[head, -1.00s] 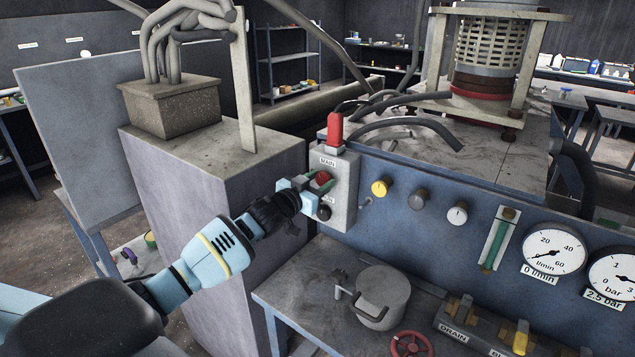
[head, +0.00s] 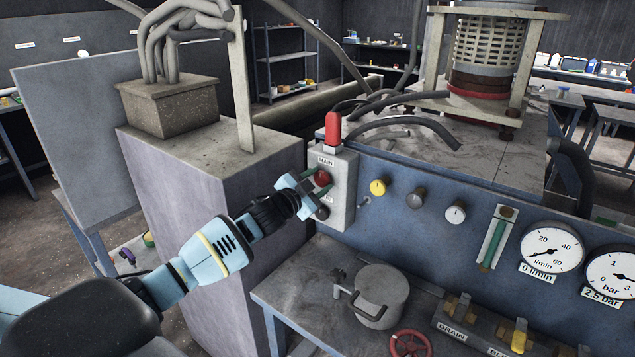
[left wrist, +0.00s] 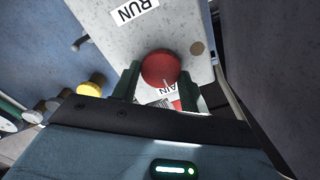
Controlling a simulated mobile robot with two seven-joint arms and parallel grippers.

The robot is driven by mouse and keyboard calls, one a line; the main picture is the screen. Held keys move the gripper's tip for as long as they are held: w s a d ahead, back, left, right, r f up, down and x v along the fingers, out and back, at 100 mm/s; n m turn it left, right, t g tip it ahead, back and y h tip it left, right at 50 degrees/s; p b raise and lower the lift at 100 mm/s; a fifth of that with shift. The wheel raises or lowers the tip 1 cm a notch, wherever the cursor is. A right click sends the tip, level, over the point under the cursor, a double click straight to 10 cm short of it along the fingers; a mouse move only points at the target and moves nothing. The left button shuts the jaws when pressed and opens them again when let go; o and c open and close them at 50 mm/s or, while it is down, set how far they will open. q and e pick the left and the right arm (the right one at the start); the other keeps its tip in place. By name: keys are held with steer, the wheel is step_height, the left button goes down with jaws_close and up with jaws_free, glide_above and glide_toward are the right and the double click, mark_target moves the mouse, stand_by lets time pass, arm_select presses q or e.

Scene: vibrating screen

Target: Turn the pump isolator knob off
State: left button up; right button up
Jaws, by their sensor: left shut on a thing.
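A grey control box (head: 342,195) stands at the left end of the blue panel. No label reading pump isolator is legible. My right gripper is out of view.
A red lamp (head: 333,130) stands on top of the box. Yellow (head: 378,187), grey (head: 416,197) and white (head: 456,212) knobs are on the panel to the right. A lidded pot (head: 380,297) is on the bench below. A tall grey cabinet (head: 215,210) stands close on the left.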

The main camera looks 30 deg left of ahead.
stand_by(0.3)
arm_select(q)
steer(key=o, duration=1)
steer(key=shift+s+a+f, duration=0.1)
steer(key=shift+s+f, duration=0.05)
steer(key=shift+s, duration=0.5)
steer(key=shift+s+a, duration=0.15)
steer(key=shift+s, duration=1.5)
steer(key=shift+s+a, duration=0.1)
steer(key=shift+s, duration=1.5)
